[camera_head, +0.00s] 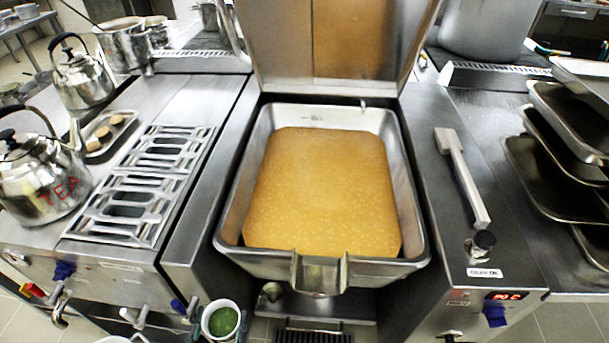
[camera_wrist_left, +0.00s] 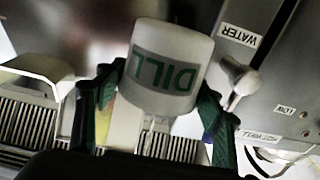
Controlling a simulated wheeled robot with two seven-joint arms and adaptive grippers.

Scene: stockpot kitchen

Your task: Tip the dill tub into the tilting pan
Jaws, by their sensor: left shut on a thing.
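The dill tub is a white, round tub with a green DILL label in the left wrist view (camera_wrist_left: 165,65). In the head view its open top shows green dill (camera_head: 222,321); it looks roughly upright, low in front of the pan's left front corner. My left gripper (camera_wrist_left: 160,88) is shut on it, with green fingers on both sides; only bits of the gripper show in the head view. The tilting pan (camera_head: 418,243) is a deep steel pan full of yellow-brown liquid, lid raised, with a pouring spout at its front. My right gripper is not in view.
Left of the pan is a steel counter with a slotted rack (camera_head: 135,195), a kettle marked TEA (camera_head: 38,185) and another kettle (camera_head: 83,77). On the right are a long-handled tool (camera_head: 462,175) and stacked trays (camera_head: 560,180). The space above the pan is clear.

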